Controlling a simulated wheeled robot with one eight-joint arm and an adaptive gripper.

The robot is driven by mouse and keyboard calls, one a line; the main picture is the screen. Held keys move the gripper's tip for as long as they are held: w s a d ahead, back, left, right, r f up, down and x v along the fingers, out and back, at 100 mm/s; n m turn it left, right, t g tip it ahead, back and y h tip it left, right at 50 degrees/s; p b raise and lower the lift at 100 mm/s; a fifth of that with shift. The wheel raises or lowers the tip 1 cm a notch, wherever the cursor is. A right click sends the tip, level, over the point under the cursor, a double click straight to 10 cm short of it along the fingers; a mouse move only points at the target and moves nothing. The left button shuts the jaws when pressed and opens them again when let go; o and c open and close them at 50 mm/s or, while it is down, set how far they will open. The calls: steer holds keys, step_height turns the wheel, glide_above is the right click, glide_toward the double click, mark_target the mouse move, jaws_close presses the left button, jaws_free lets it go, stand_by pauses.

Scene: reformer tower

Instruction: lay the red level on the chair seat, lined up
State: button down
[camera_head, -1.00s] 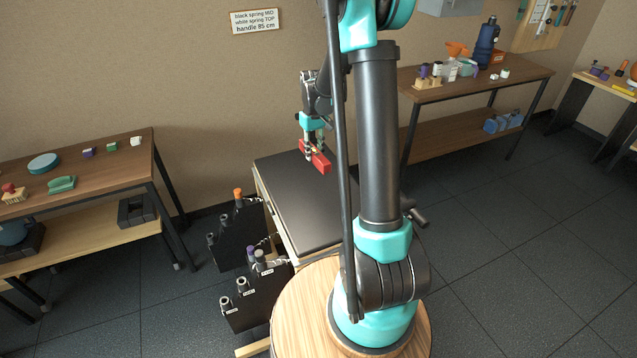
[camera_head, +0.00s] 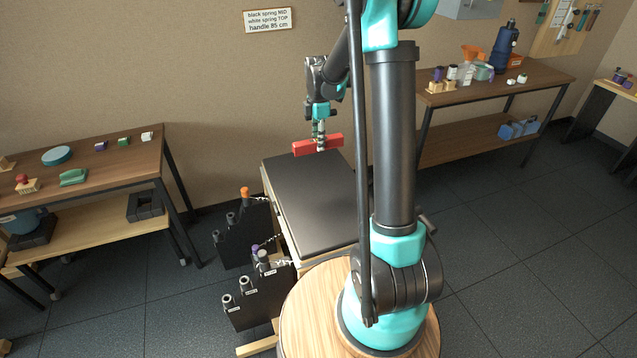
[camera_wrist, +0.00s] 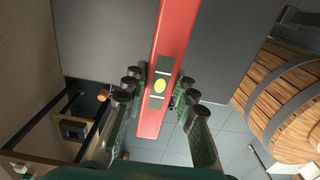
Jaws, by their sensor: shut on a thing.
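My gripper (camera_head: 320,138) is shut on the red level (camera_head: 302,148), near the level's middle. In the head view the level lies crosswise, roughly level, above the far end of the black chair seat (camera_head: 312,205). It looks held above the seat, with no contact visible. In the wrist view the red level (camera_wrist: 176,38) runs lengthwise between the fingers (camera_wrist: 160,100), with its yellow-green vial showing. The dark seat (camera_wrist: 110,40) lies behind it. My arm hides part of the seat's right side in the head view.
Black holders (camera_head: 258,302) with several springs stand on the floor left of the seat. A left bench (camera_head: 105,165) and a back right bench (camera_head: 500,85) carry small items. A wall sign (camera_head: 268,20) hangs behind. The seat top is clear.

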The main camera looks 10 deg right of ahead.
step_height(320, 180, down, 17)
steer(key=shift+f, duration=0.15)
stand_by(0.4)
steer(key=shift+f, duration=0.6)
steer(key=c, duration=1.2)
jaws_free()
step_height(320, 180, up, 13)
steer(key=s+d+r+m+t, duration=0.1)
steer(key=s+r+m, duration=0.2)
steer(key=s+m, duration=0.35)
steer(key=s+d+r+m+t, duration=0.1)
steer(key=s+d+r+m, duration=0.2)
steer(key=s, duration=0.6)
steer(key=s+f+m+t, duration=0.2)
steer(key=s+m, duration=0.8)
steer(key=s, duration=0.3)
steer(key=shift+s+f+m, duration=0.15)
steer(key=shift+s+m, duration=0.15)
steer(key=shift+m, duration=0.05)
